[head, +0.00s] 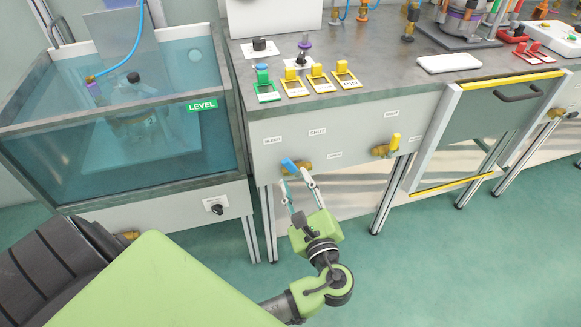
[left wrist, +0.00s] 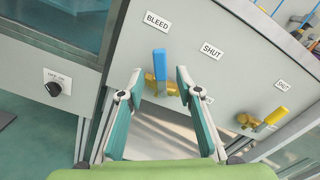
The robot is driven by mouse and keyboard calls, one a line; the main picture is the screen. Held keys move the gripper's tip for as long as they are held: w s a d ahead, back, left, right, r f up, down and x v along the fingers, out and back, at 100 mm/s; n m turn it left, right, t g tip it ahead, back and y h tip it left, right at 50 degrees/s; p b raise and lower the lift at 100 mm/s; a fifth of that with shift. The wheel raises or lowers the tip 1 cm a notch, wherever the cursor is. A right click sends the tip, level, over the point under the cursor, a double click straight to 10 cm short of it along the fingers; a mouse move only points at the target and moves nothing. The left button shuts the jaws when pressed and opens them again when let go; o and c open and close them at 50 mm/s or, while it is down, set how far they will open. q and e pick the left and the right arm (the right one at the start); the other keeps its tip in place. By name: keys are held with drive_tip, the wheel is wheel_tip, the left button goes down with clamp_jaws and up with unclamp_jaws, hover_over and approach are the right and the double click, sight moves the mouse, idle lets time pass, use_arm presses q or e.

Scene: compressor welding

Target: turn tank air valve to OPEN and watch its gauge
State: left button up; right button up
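A valve with a blue lever (head: 289,164) and brass body is on the bench's front panel. My left gripper (head: 294,180) is open just in front of the valve. In the left wrist view its fingertips (left wrist: 159,82) are on either side of the lever, with gaps; whether they touch it cannot be told. No gauge is clearly visible. My right gripper is out of view.
A second valve with a yellow lever (head: 394,142) is to the right on the panel. A glass water tank (head: 120,185) marked LEVEL stands left, with a black knob (head: 216,209) below. Coloured tags (head: 318,79) lie on the bench top. The floor in front is clear.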

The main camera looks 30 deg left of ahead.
sight(290, 168)
use_arm(q)
drive_tip(key=x, duration=0.6)
drive_tip(key=shift+w+a, duration=0.1)
drive_tip(key=shift+c, duration=0.4)
clamp_jaws()
